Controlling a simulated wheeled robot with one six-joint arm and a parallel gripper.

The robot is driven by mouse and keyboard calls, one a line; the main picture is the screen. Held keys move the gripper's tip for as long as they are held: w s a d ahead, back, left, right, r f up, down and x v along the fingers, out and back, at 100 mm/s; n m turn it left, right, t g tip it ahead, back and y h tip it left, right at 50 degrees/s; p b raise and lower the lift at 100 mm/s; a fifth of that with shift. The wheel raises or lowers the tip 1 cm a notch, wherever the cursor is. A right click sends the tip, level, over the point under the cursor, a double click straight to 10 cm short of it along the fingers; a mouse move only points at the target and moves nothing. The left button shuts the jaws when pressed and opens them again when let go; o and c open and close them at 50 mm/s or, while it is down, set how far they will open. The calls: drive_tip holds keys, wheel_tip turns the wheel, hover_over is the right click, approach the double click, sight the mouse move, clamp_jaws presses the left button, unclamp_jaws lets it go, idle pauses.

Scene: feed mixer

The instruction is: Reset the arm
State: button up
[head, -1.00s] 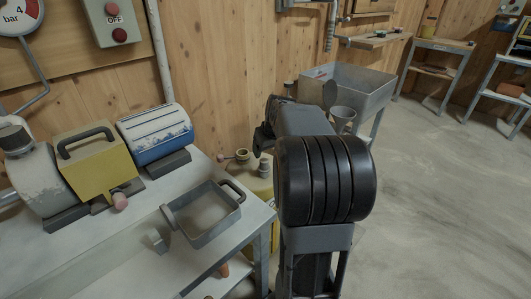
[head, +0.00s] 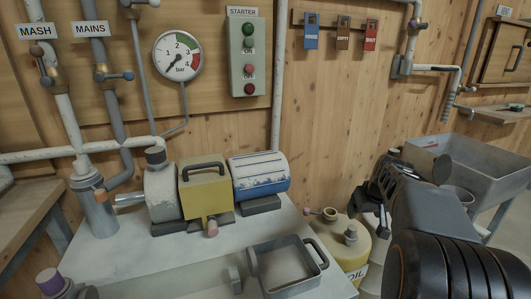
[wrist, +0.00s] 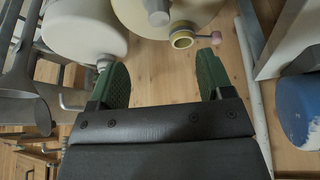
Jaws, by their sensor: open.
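My arm (head: 430,205) is on the right of the head view, bent, with its black rounded elbow part low in front. My gripper (head: 372,197) is in front of the wooden wall, above the cream oil can (head: 338,240), and looks dark and small there. In the wrist view the two green-padded fingers (wrist: 162,78) stand wide apart with nothing between them but wooden wall. The can's yellow-ringed spout (wrist: 181,40) shows just beyond the fingers.
A bench (head: 130,262) holds a yellow-housed pump (head: 206,193), a blue motor (head: 260,178) and a grey tray (head: 285,268). Above hang a pressure gauge (head: 177,56), the starter box (head: 246,58) and coloured tags (head: 311,32). A metal trough (head: 455,165) stands at right.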

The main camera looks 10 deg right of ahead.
drive_tip(key=s+a+r+n+p, duration=0.1)
drive_tip(key=s+a+r+p, duration=0.5)
drive_tip(key=a+r+p, duration=0.5)
drive_tip(key=s+a+r+n+p, duration=0.1)
drive_tip(key=s+a+r+p, duration=0.6)
drive_tip(key=a+r+p, duration=0.4)
drive_tip(key=p, duration=0.5)
drive_tip(key=shift+a+g+y, duration=0.15)
drive_tip(key=shift+g+y, duration=0.25)
drive_tip(key=shift+s+a+r+p, duration=0.2)
drive_tip(key=shift+s+a+p, duration=0.15)
drive_tip(key=shift+s, duration=0.2)
